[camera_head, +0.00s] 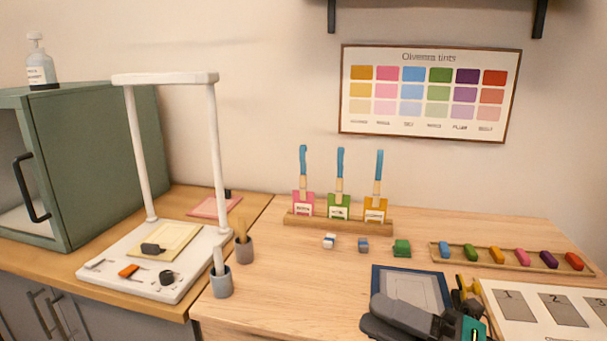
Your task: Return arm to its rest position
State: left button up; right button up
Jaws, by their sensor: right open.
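My right arm (415,321) comes in at the bottom edge, right of centre, with dark grey links. Its right gripper (466,285) is open, with yellowish fingers and nothing visible between them. It is over or beside the right edge of the blue-framed panel (440,279) and the left edge of the white numbered board (492,305). I cannot tell whether it touches either one. The arm hides the front part of the panel. My left gripper is not in view.
A wooden tray (487,264) with several coloured blocks lies behind the gripper. A rack (340,226) holds three brushes. A white stand (214,150), cups and a green cabinet (95,160) are left.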

jog(key=d+f+m+t+h, duration=0.35)
jog(key=f+m+h, duration=0.35)
jog(key=m, duration=0.4)
jog(key=d+f+m+t+h, duration=0.2)
jog(key=f+m+t+h, duration=0.25)
jog(key=f+m, duration=0.55)
jog(key=s+d+f+m+g+h, duration=0.1)
jog(key=s+f+m+g+h, duration=0.4)
jog(key=s+f+m, duration=0.4)
notch_tip(320, 180, down, 4)
jog(key=shift+s+d+f+m+g, duration=0.15)
jog(key=shift+s+f+m+g, duration=0.1)
jog(key=shift+m+g, duration=0.3)
jog(key=shift+d, duration=0.15)
